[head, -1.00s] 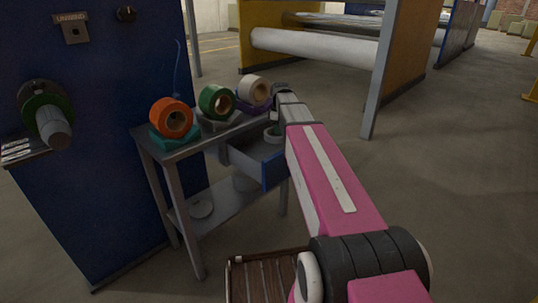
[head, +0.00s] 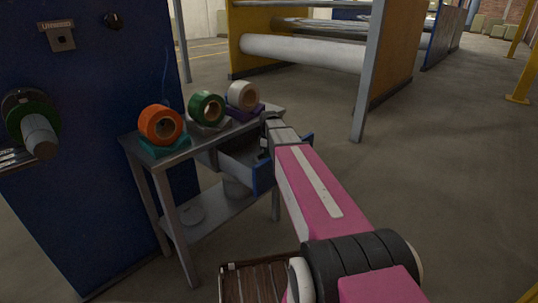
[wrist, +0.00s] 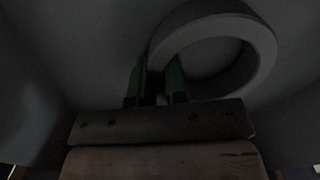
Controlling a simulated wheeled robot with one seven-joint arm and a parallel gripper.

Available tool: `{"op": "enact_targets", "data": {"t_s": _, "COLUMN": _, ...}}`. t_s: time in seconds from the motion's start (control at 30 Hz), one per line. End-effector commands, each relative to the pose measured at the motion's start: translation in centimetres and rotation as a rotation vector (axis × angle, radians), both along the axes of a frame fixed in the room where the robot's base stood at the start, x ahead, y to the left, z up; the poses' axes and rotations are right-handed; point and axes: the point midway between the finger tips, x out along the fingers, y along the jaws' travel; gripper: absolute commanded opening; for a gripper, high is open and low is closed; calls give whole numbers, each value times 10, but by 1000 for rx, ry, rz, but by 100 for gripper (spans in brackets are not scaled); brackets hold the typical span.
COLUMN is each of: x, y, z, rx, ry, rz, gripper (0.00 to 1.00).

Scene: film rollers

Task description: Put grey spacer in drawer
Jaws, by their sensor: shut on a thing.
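The grey spacer (wrist: 262,50), a thick ring, shows in the wrist view with its left wall between the fingers of my gripper (wrist: 156,82). My gripper is shut on that wall. The open drawer (head: 263,178) has a blue front and a grey inside, and sticks out under the top of the grey stand. In the head view my arm reaches to the drawer, and its wrist hides the fingers and the spacer. The wrist view is dark, with grey surfaces close around the ring; whether the spacer touches the drawer floor I cannot tell.
On the stand top (head: 180,157) sit an orange roll (head: 160,125), a green roll (head: 206,107) and a white roll (head: 241,95). Grey round pieces lie on the lower shelf (head: 205,222). A blue machine panel (head: 90,150) stands at left. Floor at right is clear.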

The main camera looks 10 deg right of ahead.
Motion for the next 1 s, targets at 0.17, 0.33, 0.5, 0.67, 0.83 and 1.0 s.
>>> {"op": "enact_targets", "data": {"t_s": 0.17, "x": 0, "y": 0, "z": 0, "rx": 0, "ry": 0, "rz": 0, "gripper": 0}}
{"op": "enact_targets", "data": {"t_s": 0.33, "x": 0, "y": 0, "z": -2, "rx": 0, "ry": 0, "rz": 0, "gripper": 36}}
{"op": "enact_targets", "data": {"t_s": 0.5, "x": 0, "y": 0, "z": -2, "rx": 0, "ry": 0, "rz": 0, "gripper": 39}}
{"op": "enact_targets", "data": {"t_s": 0.67, "x": 0, "y": 0, "z": -1, "rx": 0, "ry": 0, "rz": 0, "gripper": 39}}
{"op": "enact_targets", "data": {"t_s": 0.83, "x": 0, "y": 0, "z": 14, "rx": -1, "ry": -1, "rz": 0, "gripper": 39}}
{"op": "enact_targets", "data": {"t_s": 1.0, "x": 0, "y": 0, "z": 42, "rx": 0, "ry": -2, "rz": 0, "gripper": 39}}
